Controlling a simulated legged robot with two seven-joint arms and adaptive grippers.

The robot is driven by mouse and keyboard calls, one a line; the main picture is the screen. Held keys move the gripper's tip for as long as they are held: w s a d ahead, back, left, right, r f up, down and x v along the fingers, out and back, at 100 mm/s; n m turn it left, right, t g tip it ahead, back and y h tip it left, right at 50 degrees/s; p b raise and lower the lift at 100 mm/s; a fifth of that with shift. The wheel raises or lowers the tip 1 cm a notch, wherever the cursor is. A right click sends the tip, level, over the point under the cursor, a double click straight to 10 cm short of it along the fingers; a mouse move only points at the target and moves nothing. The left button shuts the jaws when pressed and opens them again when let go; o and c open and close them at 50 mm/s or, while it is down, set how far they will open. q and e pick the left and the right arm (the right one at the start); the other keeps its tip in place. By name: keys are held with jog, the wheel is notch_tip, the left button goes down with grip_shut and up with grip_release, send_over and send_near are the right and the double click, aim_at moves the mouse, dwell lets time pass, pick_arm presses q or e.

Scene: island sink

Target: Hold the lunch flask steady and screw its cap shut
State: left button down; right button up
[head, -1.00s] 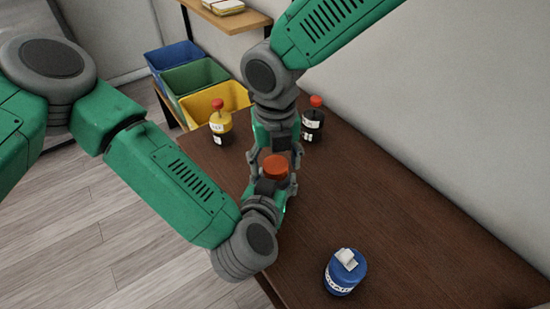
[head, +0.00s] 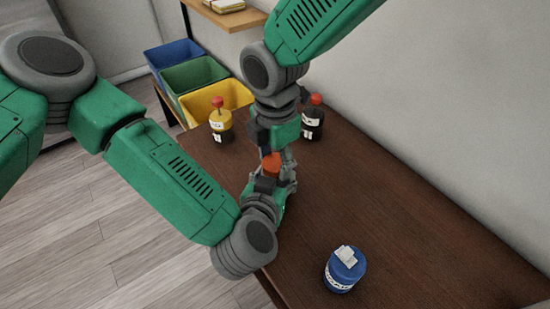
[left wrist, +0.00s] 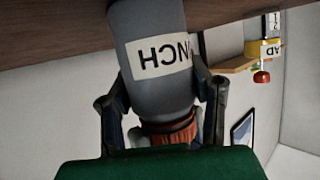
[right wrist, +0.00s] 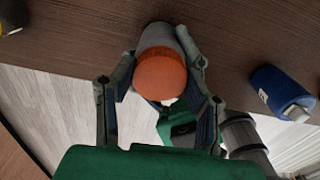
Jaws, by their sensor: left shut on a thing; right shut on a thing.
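The lunch flask is a grey cylinder with a white label, seen in the left wrist view (left wrist: 152,22) and the right wrist view (right wrist: 157,36). Its orange-red cap (head: 270,163) sits on it and also shows in the right wrist view (right wrist: 160,75). My left gripper (left wrist: 163,92) is shut around the flask's body. My right gripper (right wrist: 165,65) is shut at the cap end, its fingers on both sides of the cap. In the head view the arms hide most of the flask. Whether the cap is fully seated cannot be told.
A yellow container with a red top (head: 219,128) and a dark one with a red top (head: 312,122) stand farther back on the brown table (head: 400,230). A blue jar (head: 344,272) stands near the front. Blue, green and yellow bins (head: 215,102) lie beyond. The right side is clear.

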jog(key=shift+a, duration=0.1)
jog(key=o, duration=1.3)
jog(key=shift+r, duration=2.3)
jog(key=shift+c, duration=0.6)
